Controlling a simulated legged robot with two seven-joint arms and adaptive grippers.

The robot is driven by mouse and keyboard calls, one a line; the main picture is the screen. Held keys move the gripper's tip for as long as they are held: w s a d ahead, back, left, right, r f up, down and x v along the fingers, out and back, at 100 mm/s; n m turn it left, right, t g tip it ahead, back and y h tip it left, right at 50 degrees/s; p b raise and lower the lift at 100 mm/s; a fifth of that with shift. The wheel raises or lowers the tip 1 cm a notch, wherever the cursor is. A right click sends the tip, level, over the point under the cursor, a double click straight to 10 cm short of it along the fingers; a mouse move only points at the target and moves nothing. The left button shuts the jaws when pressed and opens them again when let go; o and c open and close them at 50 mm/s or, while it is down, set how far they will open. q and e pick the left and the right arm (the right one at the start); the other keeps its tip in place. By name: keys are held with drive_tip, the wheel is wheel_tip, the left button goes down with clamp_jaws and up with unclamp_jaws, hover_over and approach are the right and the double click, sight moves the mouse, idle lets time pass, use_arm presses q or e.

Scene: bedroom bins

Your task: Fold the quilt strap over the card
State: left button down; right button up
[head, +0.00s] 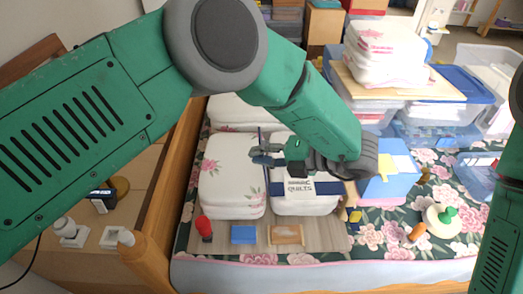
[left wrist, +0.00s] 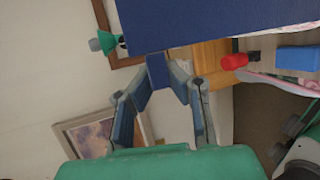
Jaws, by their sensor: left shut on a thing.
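The white card (head: 299,186) reads QUILTS and lies on the front of the right folded white quilt stack (head: 305,208). A navy band of the quilt strap (head: 328,188) shows beside the card on its right. My left gripper (head: 268,156) is above and left of the card, at a thin dark upright edge that looks like the strap's loose end. In the left wrist view the navy strap (left wrist: 220,22) fills the top, and my left gripper (left wrist: 167,72) is shut on it. My arm hides part of the quilt stack. My right gripper is out of view.
Another quilt stack (head: 232,175) stands to the left. In front lie a red object (head: 205,228), a blue block (head: 243,234) and a tan block (head: 286,234) on a wooden board (head: 330,238). A blue box (head: 385,183) stands to the right. Clear bins (head: 430,125) are behind it.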

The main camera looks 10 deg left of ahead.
use_arm(q)
drive_tip(key=shift+w+d+r, duration=0.1)
drive_tip(key=shift+d, duration=0.05)
drive_tip(key=shift+d, duration=0.1)
drive_tip(key=d+b, duration=0.2)
drive_tip(key=b, duration=0.1)
drive_tip(key=shift+w+d, duration=0.4)
idle(0.3)
drive_tip(key=shift+r, duration=0.1)
idle(0.3)
